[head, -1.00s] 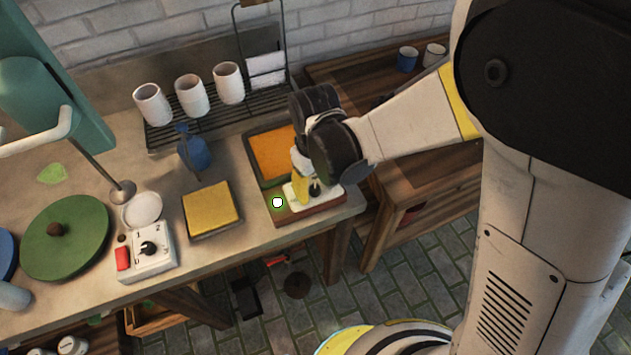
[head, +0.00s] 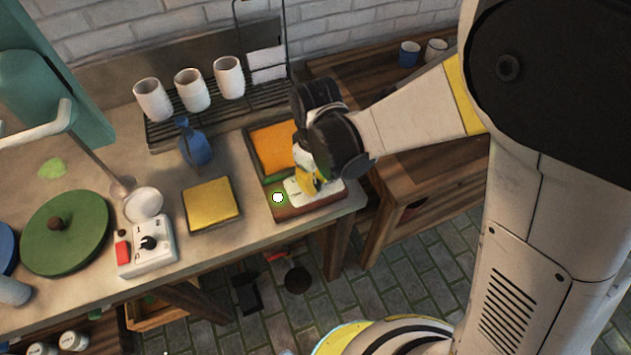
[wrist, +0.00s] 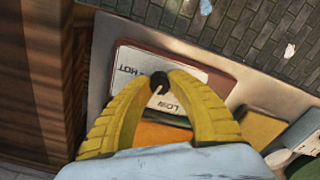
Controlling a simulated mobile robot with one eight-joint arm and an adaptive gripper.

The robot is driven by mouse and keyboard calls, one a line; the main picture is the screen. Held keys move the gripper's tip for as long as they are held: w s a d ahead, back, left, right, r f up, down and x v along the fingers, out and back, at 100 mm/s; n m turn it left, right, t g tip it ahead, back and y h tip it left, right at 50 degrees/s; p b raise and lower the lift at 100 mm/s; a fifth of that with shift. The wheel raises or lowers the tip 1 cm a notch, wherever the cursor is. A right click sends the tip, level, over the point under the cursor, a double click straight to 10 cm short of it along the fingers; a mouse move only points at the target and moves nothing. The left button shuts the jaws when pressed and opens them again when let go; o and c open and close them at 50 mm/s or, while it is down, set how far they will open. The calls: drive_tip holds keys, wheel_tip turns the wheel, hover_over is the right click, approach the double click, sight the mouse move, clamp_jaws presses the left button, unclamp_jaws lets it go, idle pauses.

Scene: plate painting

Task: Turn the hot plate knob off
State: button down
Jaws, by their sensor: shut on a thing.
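The hot plate (head: 291,212) is a brown-red block with a white panel at the right end of the counter. Its panel reads LOW and HOT in the wrist view (wrist: 135,62). The small black knob (wrist: 158,82) with a pale pointer stands on this panel. My gripper (wrist: 160,84) has its yellow fingertips closed on either side of the knob. In the head view my gripper (head: 315,186) is down at the panel and hides the knob.
An orange slab in a dark frame (head: 272,147) lies behind the hot plate, and a yellow one (head: 210,203) to its left. A white control box (head: 147,246) with another black knob stands further left. White cups (head: 189,90) stand on a rack.

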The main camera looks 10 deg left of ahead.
drive_tip(key=n, duration=0.5)
drive_tip(key=shift+n+b, duration=0.3)
drive_tip(key=n, duration=1)
drive_tip(key=shift+n+b, duration=0.3)
drive_tip(key=shift+n, duration=2.3)
drive_tip(key=c, duration=1.2)
unclamp_jaws()
